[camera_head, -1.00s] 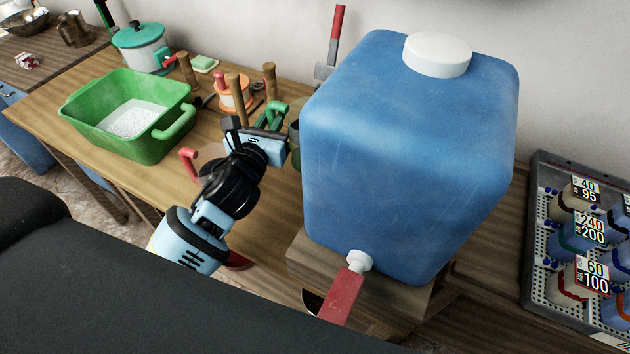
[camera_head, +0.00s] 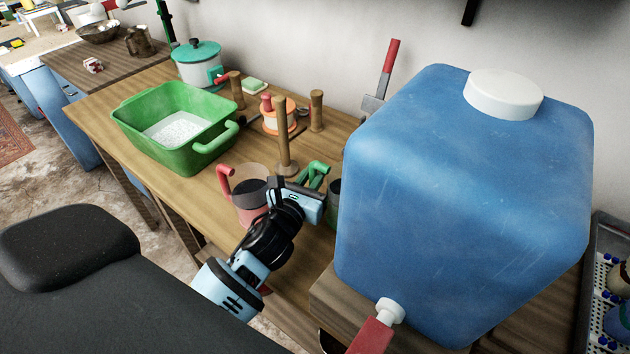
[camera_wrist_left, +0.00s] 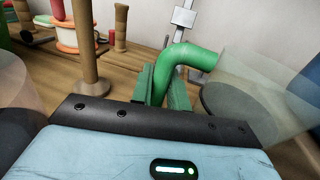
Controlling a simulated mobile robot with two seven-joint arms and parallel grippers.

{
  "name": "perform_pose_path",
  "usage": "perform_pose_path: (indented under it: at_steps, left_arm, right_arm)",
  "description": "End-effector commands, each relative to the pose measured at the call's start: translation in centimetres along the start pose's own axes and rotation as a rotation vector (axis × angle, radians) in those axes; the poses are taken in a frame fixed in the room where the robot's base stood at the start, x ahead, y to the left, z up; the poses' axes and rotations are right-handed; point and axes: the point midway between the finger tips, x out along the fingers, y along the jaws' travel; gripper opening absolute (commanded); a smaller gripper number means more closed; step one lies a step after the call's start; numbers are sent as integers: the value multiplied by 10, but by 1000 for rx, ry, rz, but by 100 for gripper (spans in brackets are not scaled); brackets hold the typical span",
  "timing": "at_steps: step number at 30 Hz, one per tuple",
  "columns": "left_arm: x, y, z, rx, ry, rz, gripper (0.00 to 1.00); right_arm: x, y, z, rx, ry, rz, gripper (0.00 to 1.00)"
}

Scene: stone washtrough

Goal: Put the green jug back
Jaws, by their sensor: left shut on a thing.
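The green jug has a bent green handle (camera_head: 316,170) and a clear, tinted body, partly hidden behind the big blue tank (camera_head: 460,210). My left gripper (camera_head: 312,184) is shut on this handle. In the left wrist view, the handle (camera_wrist_left: 190,58) rises from between the fingers (camera_wrist_left: 165,88), and the see-through jug body (camera_wrist_left: 255,100) is at the right. I cannot tell whether the jug's base touches the table. My right gripper is out of view.
A red-handled jug (camera_head: 250,190) stands close left of the gripper. A wooden peg stand (camera_head: 283,140) is just behind. A green basin (camera_head: 165,140), an orange spool (camera_head: 278,118) and a teal-lidded pot (camera_head: 198,65) occupy the wooden table (camera_head: 190,190). The tank blocks the right side.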

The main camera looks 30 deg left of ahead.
Motion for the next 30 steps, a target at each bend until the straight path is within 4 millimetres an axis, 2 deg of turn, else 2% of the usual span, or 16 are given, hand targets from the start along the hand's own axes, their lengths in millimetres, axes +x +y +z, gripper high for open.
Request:
perform_pose_path:
  at_steps: [3, 15, 16, 21, 30]
  left_arm:
    - [0, 0, -12, -2, 0, 0, 0]
    - [0, 0, -16, 0, -2, -1, 0]
    - [0, 0, -16, 0, -1, -1, 18]
    - [0, 0, -15, 0, -2, -1, 38]
    - [0, 0, -16, 0, -1, -1, 38]
  right_arm:
    - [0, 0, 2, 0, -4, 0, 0]
    - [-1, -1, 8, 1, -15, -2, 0]
    - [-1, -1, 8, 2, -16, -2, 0]
    - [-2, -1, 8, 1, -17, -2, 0]
    - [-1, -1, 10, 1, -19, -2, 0]
